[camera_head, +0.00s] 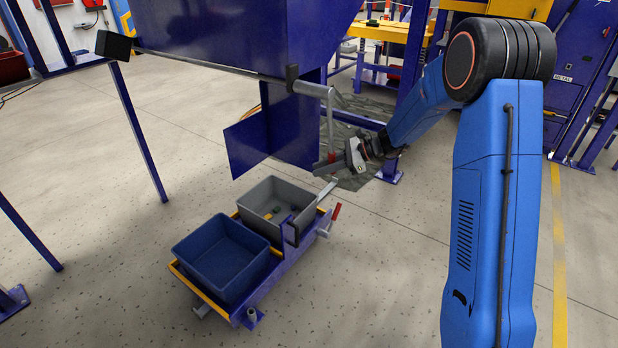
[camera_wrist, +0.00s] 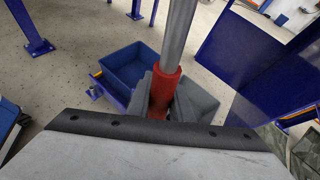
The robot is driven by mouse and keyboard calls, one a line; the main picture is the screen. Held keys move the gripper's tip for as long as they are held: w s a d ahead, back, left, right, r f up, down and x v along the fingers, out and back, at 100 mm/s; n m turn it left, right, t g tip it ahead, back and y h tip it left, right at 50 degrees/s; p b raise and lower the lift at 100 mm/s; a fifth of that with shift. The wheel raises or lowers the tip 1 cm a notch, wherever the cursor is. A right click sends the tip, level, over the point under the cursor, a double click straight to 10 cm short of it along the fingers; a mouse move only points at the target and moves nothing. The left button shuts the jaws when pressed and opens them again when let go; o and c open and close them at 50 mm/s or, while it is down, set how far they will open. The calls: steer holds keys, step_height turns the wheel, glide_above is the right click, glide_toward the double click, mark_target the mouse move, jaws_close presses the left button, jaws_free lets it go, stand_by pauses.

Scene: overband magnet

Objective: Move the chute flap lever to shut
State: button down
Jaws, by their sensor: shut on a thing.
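The chute flap lever (camera_head: 331,115) hangs down from a shaft under the blue chute (camera_head: 215,35). It is a grey rod with a red grip at its lower end. My gripper (camera_head: 332,162) is at that grip, reaching in from the right. In the wrist view my gripper (camera_wrist: 162,92) is shut on the red grip (camera_wrist: 165,86), one finger on each side, and the grey rod (camera_wrist: 178,35) runs up from it. A blue plate, probably the flap (camera_head: 246,145), hangs below the chute to the left of the lever.
A yellow-edged cart below carries a blue tub (camera_head: 222,250) and a grey tub (camera_head: 275,190) with small dark and yellow pieces inside. A second red-tipped handle (camera_head: 336,212) sticks out at the cart's right. Blue frame legs (camera_head: 140,130) stand left. The floor at front is clear.

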steer(key=w+d+r+n+t+h, duration=0.2)
steer(key=w+d+r, duration=0.2)
steer(key=w+d, duration=0.3)
steer(key=shift+w+d+r+n+t+h, duration=0.15)
steer(key=shift+w+d+n+t+h, duration=0.2)
steer(key=shift+w, duration=1.1)
steer(key=c, duration=1.6)
jaws_free()
steer(key=v, duration=1.7)
steer(key=shift+d+r, duration=0.1)
steer(key=shift+r, duration=0.1)
steer(key=shift+s, duration=0.1)
